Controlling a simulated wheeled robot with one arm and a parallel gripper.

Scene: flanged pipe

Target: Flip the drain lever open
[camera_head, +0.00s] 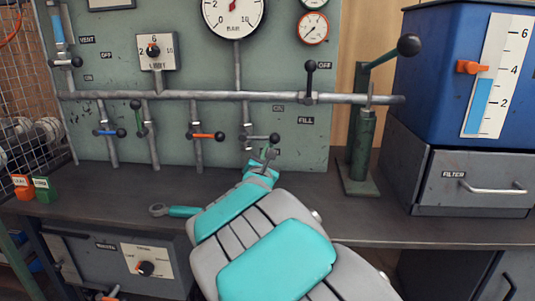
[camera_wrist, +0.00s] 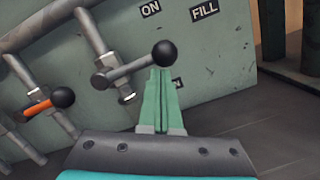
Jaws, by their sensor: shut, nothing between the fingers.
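A grey valve lever with a black ball knob (camera_head: 274,138) sits on the rightmost small branch pipe, pointing right and roughly level. In the wrist view the same lever (camera_wrist: 130,68) runs from the valve at left up to its black knob. No drain label is readable; a label behind the fingers is mostly hidden. My gripper (camera_head: 270,154) has its fingers together and empty. In the wrist view the green fingertips of my gripper (camera_wrist: 161,72) are just below the knob, overlapping it in view; I cannot tell whether they touch.
A main pipe (camera_head: 200,95) crosses above, with a black-knobbed upright lever (camera_head: 310,78). A green hand-pump post (camera_head: 361,150) stands right. A wrench (camera_head: 180,211) lies on the bench.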

